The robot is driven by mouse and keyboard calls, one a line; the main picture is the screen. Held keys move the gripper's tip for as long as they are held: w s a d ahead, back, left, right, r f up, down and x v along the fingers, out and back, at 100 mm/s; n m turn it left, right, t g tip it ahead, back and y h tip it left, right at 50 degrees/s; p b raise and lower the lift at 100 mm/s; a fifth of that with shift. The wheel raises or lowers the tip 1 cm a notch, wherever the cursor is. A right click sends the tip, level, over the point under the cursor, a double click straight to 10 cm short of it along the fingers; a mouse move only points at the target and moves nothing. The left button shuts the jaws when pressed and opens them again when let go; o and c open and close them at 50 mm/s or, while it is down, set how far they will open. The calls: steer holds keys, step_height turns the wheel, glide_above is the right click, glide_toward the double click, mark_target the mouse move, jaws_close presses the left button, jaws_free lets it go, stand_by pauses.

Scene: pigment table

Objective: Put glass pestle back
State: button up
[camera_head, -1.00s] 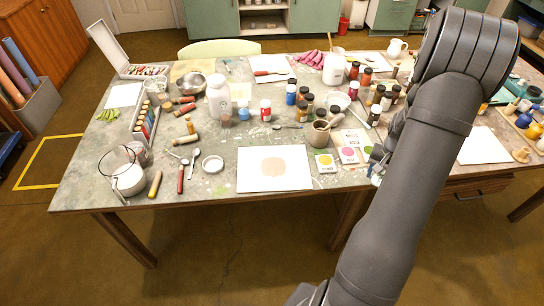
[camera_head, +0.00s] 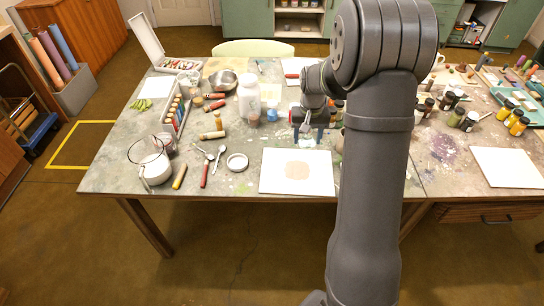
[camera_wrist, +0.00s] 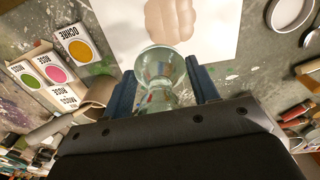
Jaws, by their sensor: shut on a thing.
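The glass pestle (camera_wrist: 160,66) is clear, with a wide round end and a narrower waist. In the wrist view it sits between the two blue fingers of my gripper (camera_wrist: 163,88), which is shut on it. In the head view my gripper (camera_head: 308,136) is just behind the white slab (camera_head: 270,182), fingers pointing down; the pestle is too small to make out clearly there. The slab carries a flat beige pigment patch (camera_head: 297,171). In the wrist view the slab (camera_wrist: 218,35) and the patch (camera_wrist: 170,18) lie beyond the pestle's round end.
Ochre (camera_wrist: 77,44) and rose (camera_wrist: 50,68) pigment boxes and a brown mortar-like vessel (camera_wrist: 98,92) are close to the left finger. My arm hides the table's middle right.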

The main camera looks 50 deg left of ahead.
glide_above(272, 157)
step_height(272, 157, down, 7)
steer(key=shift+d+r, duration=0.1)
steer(key=shift+f, duration=2.05)
steer(key=shift+f, duration=0.15)
steer(key=o, duration=0.9)
step_height(272, 157, up, 12)
steer(key=shift+r, duration=0.15)
